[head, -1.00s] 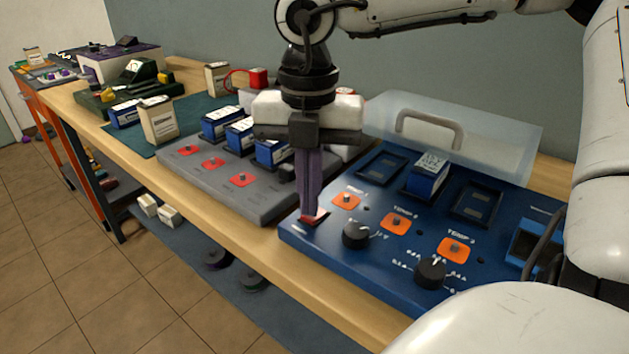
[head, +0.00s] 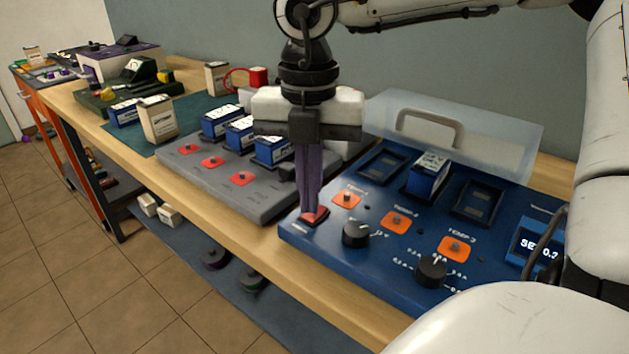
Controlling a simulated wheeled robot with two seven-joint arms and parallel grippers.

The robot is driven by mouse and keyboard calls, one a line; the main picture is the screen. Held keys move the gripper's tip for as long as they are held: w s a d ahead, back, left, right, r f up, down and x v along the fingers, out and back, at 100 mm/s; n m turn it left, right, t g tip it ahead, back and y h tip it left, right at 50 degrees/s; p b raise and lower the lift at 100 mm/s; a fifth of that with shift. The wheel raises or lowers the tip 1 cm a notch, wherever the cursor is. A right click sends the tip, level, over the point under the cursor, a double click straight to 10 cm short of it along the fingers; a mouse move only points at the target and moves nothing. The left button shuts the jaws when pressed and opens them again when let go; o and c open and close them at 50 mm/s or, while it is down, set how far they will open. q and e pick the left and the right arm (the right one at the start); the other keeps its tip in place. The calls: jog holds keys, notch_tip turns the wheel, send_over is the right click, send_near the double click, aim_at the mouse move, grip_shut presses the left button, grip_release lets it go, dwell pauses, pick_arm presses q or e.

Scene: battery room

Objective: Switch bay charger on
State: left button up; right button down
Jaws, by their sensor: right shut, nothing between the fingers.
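The blue bay charger (head: 390,270) stands on the bench, with dials, orange-backed buttons marked TEMP and a small display (head: 536,247). The display is lit and shows white characters, partly hidden by a dark cable of my arm. A red switch (head: 318,218) sits at the charger's front left corner. My right gripper (head: 311,208) points straight down with its fingers shut and empty, their tips at the red switch and seemingly touching it. The tips hide part of the switch. A blue and white battery (head: 428,176) stands in the charger's middle bay. My left gripper is not in view.
A grey charger (head: 235,190) with several batteries stands close on the left. A clear raised lid with a grey handle (head: 430,128) is behind the blue charger. Boxes and a green device (head: 128,90) stand further left. The bench's front edge (head: 335,290) runs close by.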

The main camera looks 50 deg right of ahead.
notch_tip(320, 180, up, 6)
jog(key=p, duration=0.3)
jog(key=shift+f, duration=0.1)
dwell(0.6)
